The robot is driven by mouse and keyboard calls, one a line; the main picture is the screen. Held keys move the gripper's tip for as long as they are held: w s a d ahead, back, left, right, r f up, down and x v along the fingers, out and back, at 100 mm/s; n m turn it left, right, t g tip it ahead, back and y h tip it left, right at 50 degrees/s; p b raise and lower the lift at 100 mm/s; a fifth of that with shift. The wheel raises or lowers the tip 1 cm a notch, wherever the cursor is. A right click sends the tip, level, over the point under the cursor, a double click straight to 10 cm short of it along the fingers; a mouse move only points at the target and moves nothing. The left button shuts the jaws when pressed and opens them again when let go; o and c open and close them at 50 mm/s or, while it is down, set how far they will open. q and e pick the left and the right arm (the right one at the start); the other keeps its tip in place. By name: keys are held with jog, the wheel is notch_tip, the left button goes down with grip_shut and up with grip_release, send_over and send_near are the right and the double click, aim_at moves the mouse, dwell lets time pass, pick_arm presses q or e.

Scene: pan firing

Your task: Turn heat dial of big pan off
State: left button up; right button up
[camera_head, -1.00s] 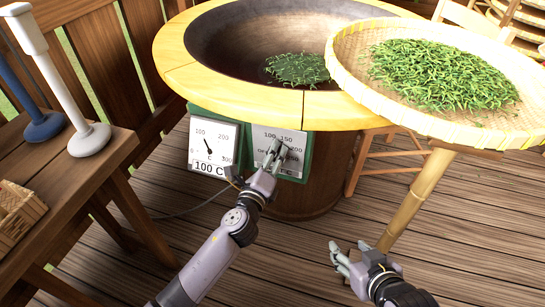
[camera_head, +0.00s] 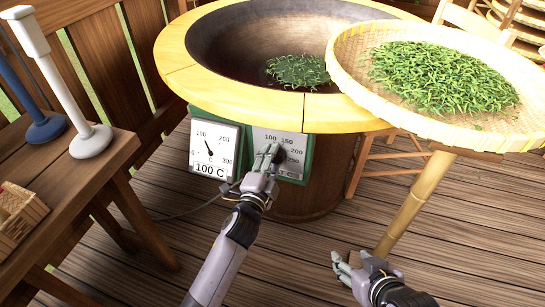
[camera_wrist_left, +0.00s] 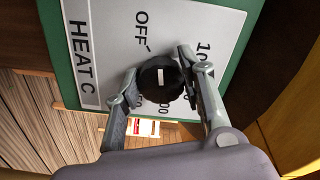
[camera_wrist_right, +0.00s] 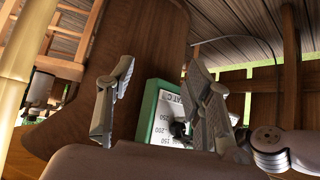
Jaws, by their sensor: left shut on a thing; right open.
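The big pan (camera_head: 235,92) is a wide round pan with a yellow rim and green leaves inside. Its heat panel (camera_head: 292,172) is a white plate in a green frame on the front. In the left wrist view, the black heat dial (camera_wrist_left: 161,84) with a white mark sits below the word OFF; which label the mark points to is unclear. My left gripper (camera_head: 270,153) is shut on the dial, one finger on each side, partly hiding it in the head view. My right gripper (camera_head: 341,262) is open and empty, low at the right.
A gauge (camera_head: 213,150) left of the panel shows 100 C. A woven tray of leaves (camera_head: 345,55) stands at the right on a bamboo leg. A wooden table (camera_head: 75,185) with a white tool (camera_head: 90,140) is at the left. The floor between is clear.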

pick_arm(q)
jog(key=shift+f+n+p, duration=0.15)
jog(key=shift+n+p, duration=0.7)
jog(key=shift+n, duration=1.65)
pick_arm(e)
jog(key=s+d+f+g, duration=0.1)
jog(key=s+g, duration=0.1)
jog(key=s, duration=0.2)
jog(key=s+d+f+g+h, duration=0.1)
jog(key=s+d+f+g, duration=0.1)
jog(key=s, duration=0.3)
jog(key=shift+s+f+g, duration=0.25)
jog(key=shift+g, duration=0.35)
pick_arm(q)
jog(key=o, duration=1.1)
jog(key=shift+o, duration=0.2)
jog(key=v, duration=1.2)
